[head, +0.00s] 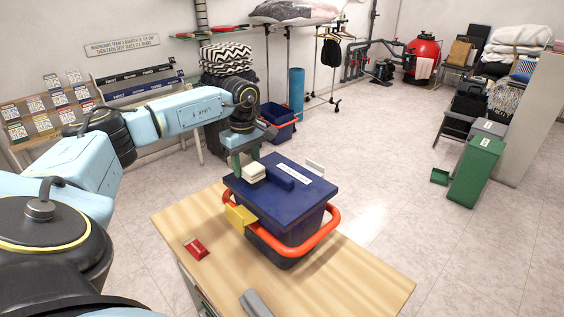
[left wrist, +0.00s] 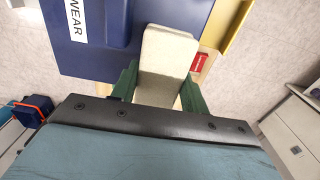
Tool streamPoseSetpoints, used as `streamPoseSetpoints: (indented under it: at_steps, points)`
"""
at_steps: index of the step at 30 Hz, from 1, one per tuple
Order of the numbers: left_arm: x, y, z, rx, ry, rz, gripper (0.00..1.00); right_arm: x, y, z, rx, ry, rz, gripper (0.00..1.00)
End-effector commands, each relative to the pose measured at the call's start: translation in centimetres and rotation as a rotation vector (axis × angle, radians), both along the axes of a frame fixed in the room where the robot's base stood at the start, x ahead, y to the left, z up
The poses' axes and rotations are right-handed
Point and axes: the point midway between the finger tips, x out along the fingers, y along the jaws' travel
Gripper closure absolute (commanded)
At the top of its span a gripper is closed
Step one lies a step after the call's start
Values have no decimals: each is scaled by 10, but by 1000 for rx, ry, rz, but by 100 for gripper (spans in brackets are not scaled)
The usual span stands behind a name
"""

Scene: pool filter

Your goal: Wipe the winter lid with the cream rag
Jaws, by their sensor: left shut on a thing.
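The winter lid (head: 262,194) is dark blue with a raised block and a white label, and sits on a box on the wooden table. It also fills the upper left of the left wrist view (left wrist: 95,62). My left gripper (head: 246,165) points down over the lid's far left part. Its green fingers are shut on the folded cream rag (head: 252,174), which also shows between the fingers in the left wrist view (left wrist: 167,52). The rag is at or just above the lid; I cannot tell if it touches. My right gripper is not in view.
The box has an orange-red handle (head: 318,246) round its front and a yellow block (head: 240,216) at its left side. A red item (head: 196,248) and a grey item (head: 256,303) lie on the table (head: 355,285). The table's right front part is clear.

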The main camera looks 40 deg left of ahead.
Motion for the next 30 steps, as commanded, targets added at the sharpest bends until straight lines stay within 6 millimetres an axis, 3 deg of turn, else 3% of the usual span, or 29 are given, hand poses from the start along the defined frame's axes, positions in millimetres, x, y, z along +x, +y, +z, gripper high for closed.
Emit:
streamPoseSetpoints:
  at_steps: [16, 30]
  points:
    - [-9, 5, 49, -1, 5, 14, 73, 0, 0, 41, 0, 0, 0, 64]
    - [-10, 6, 55, -1, 5, 16, 73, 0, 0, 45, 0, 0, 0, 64]
